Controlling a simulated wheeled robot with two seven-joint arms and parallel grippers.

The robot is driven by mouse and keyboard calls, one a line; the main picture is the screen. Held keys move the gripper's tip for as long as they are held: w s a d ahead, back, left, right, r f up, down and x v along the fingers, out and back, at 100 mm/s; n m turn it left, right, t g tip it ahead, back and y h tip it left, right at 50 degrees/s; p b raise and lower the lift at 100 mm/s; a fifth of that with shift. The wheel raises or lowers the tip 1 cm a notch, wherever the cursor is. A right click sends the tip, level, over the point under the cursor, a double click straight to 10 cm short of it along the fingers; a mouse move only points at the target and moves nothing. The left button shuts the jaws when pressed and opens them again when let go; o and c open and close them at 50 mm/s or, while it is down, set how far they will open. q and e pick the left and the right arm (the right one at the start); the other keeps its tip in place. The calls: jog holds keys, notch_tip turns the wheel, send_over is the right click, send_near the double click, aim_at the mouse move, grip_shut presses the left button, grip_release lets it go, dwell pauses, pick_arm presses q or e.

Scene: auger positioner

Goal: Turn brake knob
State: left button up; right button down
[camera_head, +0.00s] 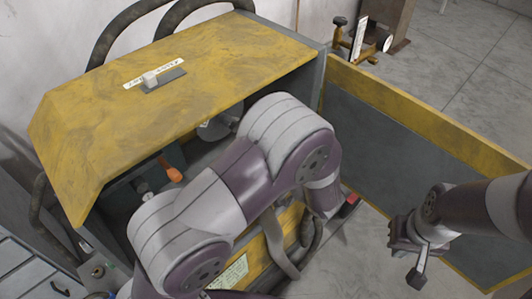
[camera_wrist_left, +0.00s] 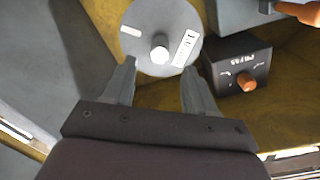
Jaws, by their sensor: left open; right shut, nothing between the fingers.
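In the left wrist view a round grey disc (camera_wrist_left: 150,30) with a pale central knob (camera_wrist_left: 160,50) and a white label is mounted on a worn yellow panel. I cannot tell for sure whether it is the brake knob. My left gripper (camera_wrist_left: 160,82) is open, its two fingers either side of the disc's lower part, with nothing visible between the tips. Part of a pale disc (camera_head: 217,128) shows inside the cabinet in the head view. There, my left arm hides my left gripper. My right gripper (camera_head: 417,272) is shut and empty, away from the cabinet at the right.
The yellow cabinet (camera_head: 200,50) overhangs the controls. A dark box (camera_wrist_left: 238,68) with an orange knob stands right of the disc. An orange handle (camera_head: 172,171) shows inside the cabinet. The open yellow-edged door (camera_head: 400,110) stands at the right, near my right gripper.

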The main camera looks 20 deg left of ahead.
pick_arm(q)
jog(key=v, duration=0.5)
jog(key=shift+s+d+b, duration=0.15)
jog(key=shift+d+b, duration=0.15)
